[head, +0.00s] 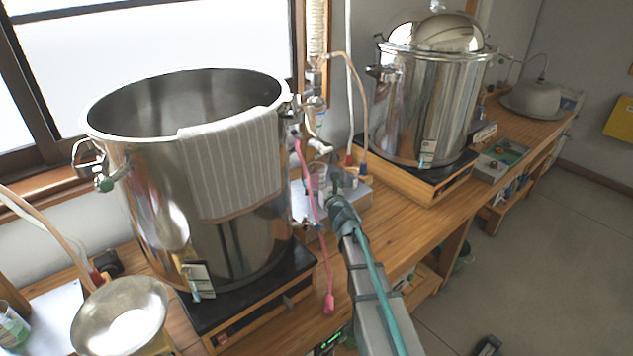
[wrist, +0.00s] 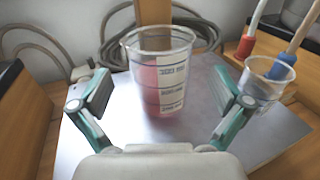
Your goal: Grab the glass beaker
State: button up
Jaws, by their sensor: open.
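A clear glass beaker (wrist: 160,70) with graduation marks and a pale label strip stands upright on a metal plate (wrist: 85,150) in the wrist view. Pinkish red shows in its lower part; I cannot tell whether this is contents. My gripper (wrist: 163,92) is open, with one finger on each side of the beaker and visible gaps to it. In the head view my gripper (head: 341,190) reaches in between the two steel pots, and the beaker (head: 317,174) shows small and partly hidden near its tip.
A smaller clear cup (wrist: 262,92) stands right of the beaker, with red-tipped and blue-tipped tubes by it. Coiled hose (wrist: 50,45) lies behind. A big open pot (head: 150,200) with a striped towel (head: 235,165) stands left, and a lidded pot (head: 425,110) right. A pink hose (head: 322,240) hangs beside my arm.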

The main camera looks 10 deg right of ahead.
aim_at(313, 170)
jog(key=w, duration=0.1)
jog(key=w+p, duration=0.1)
jog(key=w, duration=0.2)
jog(key=shift+w+a, duration=0.15)
jog(key=shift+a, duration=0.25)
jog(key=c, duration=1.4)
